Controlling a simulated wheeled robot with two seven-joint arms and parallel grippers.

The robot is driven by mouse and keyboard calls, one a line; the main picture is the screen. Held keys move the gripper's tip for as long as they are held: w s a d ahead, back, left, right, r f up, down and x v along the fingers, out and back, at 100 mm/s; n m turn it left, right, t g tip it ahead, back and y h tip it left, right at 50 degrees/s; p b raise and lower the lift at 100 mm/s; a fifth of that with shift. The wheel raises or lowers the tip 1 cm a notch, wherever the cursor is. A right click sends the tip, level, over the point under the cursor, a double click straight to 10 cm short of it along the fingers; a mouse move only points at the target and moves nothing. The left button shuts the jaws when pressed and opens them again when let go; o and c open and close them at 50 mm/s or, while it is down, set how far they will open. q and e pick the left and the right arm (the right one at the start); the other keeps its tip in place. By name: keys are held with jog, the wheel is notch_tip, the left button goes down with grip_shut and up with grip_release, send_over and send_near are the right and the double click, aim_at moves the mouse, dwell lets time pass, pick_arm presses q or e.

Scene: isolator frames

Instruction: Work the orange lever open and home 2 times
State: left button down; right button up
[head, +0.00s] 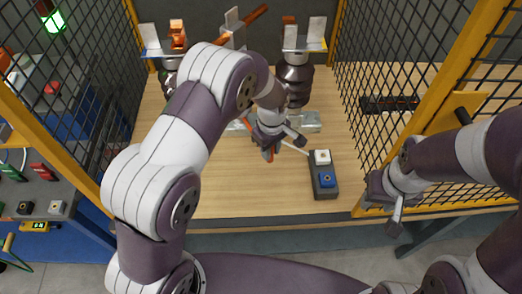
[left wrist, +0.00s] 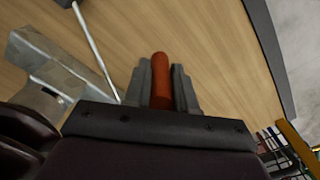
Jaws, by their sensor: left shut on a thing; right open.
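My left gripper (head: 270,150) is low over the wooden table in front of the metal fixture. In the left wrist view its two fingers (left wrist: 161,88) are closed on the sides of an orange-red bar, the orange lever (left wrist: 160,70), whose rounded end sticks out past them. In the head view only bits of orange show by the gripper; my arm hides most of the lever and its base. My right gripper (head: 384,208) is open and empty, outside the right mesh panel near the front edge.
A dark box with a white and a blue button (head: 325,190) stands right of my left gripper. A metal rail (head: 308,122) lies behind it. Posts with white plates and another orange bar (head: 255,14) stand at the back. Mesh panels (head: 412,62) close both sides.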

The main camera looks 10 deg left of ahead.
pick_arm(q)
jog(key=shift+w+d, duration=0.3)
jog(key=c, duration=0.9)
grip_release()
notch_tip(320, 180, up, 13)
jog(key=shift+f, duration=0.15)
jog(key=shift+f+b, duration=0.1)
jog(key=shift+b, duration=0.2)
